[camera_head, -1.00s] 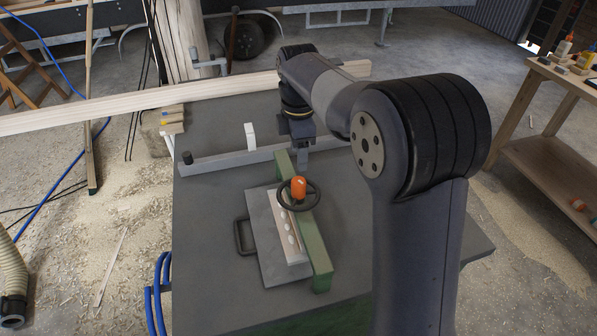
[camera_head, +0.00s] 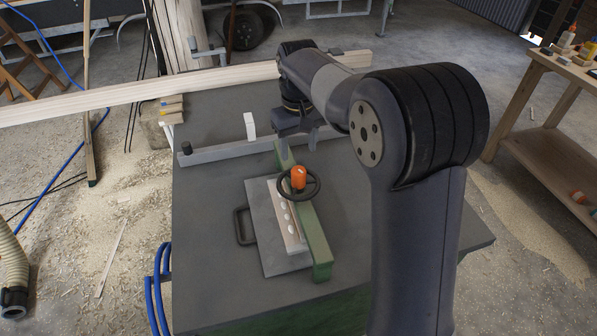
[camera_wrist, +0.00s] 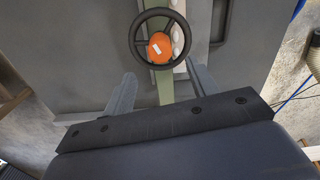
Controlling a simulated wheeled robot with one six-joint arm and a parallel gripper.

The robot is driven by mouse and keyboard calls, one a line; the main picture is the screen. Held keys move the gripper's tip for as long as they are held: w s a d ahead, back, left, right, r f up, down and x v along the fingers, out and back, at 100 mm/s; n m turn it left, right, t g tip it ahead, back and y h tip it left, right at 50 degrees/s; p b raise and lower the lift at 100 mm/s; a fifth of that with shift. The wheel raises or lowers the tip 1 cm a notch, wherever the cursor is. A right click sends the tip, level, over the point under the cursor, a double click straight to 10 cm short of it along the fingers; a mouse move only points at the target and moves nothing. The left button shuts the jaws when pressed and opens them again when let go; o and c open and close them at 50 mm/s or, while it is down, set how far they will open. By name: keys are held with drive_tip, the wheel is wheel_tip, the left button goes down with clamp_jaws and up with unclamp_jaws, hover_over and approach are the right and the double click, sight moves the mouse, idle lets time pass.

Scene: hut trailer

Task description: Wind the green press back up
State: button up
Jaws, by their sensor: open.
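The green press (camera_head: 315,240) is a green beam across a grey plate (camera_head: 265,225) on the dark machine table. On it sits a black handwheel (camera_head: 313,186) with an orange knob (camera_head: 298,177). A pale wooden strip with several white ovals lies along the beam on the plate. My gripper (camera_head: 296,139) is above the table, behind the handwheel and apart from it. In the wrist view its two fingers (camera_wrist: 161,90) are spread and empty, with the handwheel (camera_wrist: 137,35) and orange knob (camera_wrist: 160,46) just beyond their tips.
A grey fence bar (camera_head: 215,154) with a white upright block (camera_head: 250,126) crosses the table behind the press. A long wooden beam (camera_head: 130,98) spans the table's back edge. The left part of the tabletop is clear. A workbench (camera_head: 555,110) stands at right.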

sight(298, 169)
wheel_tip(298, 169, down, 9)
drive_tip(key=shift+p, duration=0.3)
drive_tip(key=shift+c, duration=0.2)
drive_tip(key=c, duration=0.9)
